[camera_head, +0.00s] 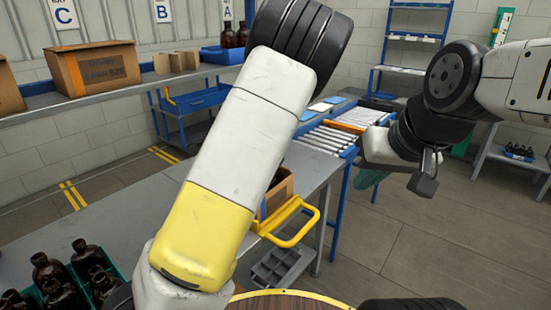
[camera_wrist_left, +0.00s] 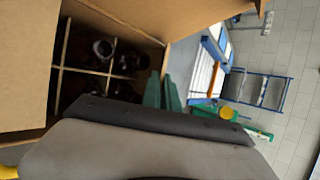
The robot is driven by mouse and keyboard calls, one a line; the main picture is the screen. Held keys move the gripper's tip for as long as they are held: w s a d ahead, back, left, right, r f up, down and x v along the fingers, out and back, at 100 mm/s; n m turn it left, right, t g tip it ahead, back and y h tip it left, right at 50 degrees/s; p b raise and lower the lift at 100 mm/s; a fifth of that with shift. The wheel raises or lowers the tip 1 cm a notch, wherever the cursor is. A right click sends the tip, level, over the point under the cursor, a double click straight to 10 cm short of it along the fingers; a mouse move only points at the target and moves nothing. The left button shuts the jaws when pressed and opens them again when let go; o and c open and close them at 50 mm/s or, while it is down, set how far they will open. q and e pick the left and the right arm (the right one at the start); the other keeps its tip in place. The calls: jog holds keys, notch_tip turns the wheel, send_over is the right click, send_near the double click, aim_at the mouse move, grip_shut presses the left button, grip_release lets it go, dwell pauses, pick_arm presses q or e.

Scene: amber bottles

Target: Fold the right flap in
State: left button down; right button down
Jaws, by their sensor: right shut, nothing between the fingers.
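The open cardboard box (camera_wrist_left: 150,75) fills the left of the left wrist view, with dark bottles (camera_wrist_left: 103,48) between its pale dividers. A cardboard flap (camera_wrist_left: 205,15) stands out at the top, and another panel (camera_wrist_left: 25,65) shows at the left; I cannot tell which is the right flap. In the head view only a part of the box (camera_head: 281,191) shows behind my left arm. My right gripper (camera_head: 427,174) is shut and empty, away from the box.
A yellow handle (camera_head: 296,232) sticks out at the grey bench (camera_head: 130,220). Amber bottles (camera_head: 88,258) stand in a green crate at the lower left. A roller conveyor (camera_head: 330,138) lies behind. The floor (camera_head: 420,250) below my right gripper is clear.

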dwell(0.4)
pick_arm(q)
jog(key=c, duration=1.6)
grip_release()
jog(key=v, duration=0.7)
jog(key=shift+s+r, duration=0.2)
jog(key=shift+s, duration=0.15)
